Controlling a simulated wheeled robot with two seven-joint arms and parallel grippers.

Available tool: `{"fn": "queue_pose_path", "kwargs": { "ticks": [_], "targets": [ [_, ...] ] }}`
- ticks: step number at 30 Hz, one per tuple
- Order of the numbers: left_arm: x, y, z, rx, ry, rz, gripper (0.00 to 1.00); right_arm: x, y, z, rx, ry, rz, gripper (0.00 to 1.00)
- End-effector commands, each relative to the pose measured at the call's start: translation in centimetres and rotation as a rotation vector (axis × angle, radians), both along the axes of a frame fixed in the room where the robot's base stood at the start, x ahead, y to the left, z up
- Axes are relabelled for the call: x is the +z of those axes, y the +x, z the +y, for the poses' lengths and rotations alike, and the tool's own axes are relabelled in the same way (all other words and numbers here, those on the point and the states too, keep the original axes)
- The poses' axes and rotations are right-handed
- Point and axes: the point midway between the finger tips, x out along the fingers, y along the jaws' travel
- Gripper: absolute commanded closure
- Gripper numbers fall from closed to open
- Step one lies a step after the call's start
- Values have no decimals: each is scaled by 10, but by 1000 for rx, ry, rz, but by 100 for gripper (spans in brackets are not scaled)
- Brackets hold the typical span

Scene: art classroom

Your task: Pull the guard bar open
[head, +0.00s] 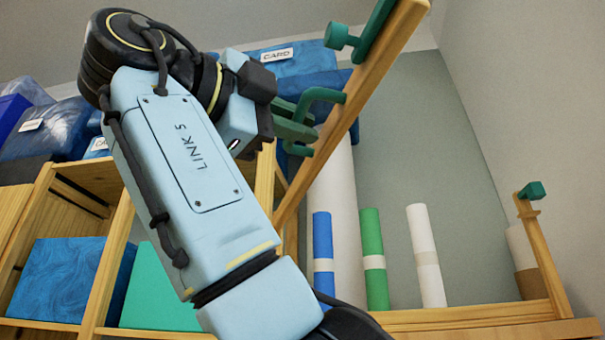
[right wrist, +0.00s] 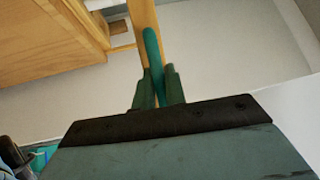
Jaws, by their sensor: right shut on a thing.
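The wooden guard bar (head: 362,85) slants steeply upward from lower left to upper right in the head view, away from the post on the right. Its green handle (head: 326,95) is a bent loop on the bar's left side. My right gripper (head: 308,125) is shut on this handle. In the right wrist view, the green fingers close around the handle (right wrist: 152,48), with the bar (right wrist: 143,12) behind it. A green fitting with a knob (head: 340,37) sits higher on the bar. My left gripper is out of view.
Blue, green and white paper rolls (head: 373,260) stand in the open bay behind. A wooden post with a green catch (head: 532,190) stands at the right. Wooden shelves with a blue box (head: 65,280) and wrapped packages (head: 45,130) are at the left.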

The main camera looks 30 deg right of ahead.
Motion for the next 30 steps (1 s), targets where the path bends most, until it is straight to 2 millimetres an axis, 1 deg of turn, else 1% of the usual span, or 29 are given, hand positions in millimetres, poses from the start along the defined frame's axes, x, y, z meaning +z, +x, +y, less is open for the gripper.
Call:
{"fn": "queue_pose_path", "kwargs": {
  "ticks": [14,15,19,26,30],
  "targets": [
    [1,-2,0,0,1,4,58,1,1,0,-17,0,-1,100],
    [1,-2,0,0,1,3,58,1,1,0,-16,0,-1,82],
    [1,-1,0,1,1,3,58,0,1,1,-15,0,-1,66],
    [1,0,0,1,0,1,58,0,1,1,-14,-1,-1,66],
    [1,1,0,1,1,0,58,0,0,5,-17,0,0,66]
  ]
}}
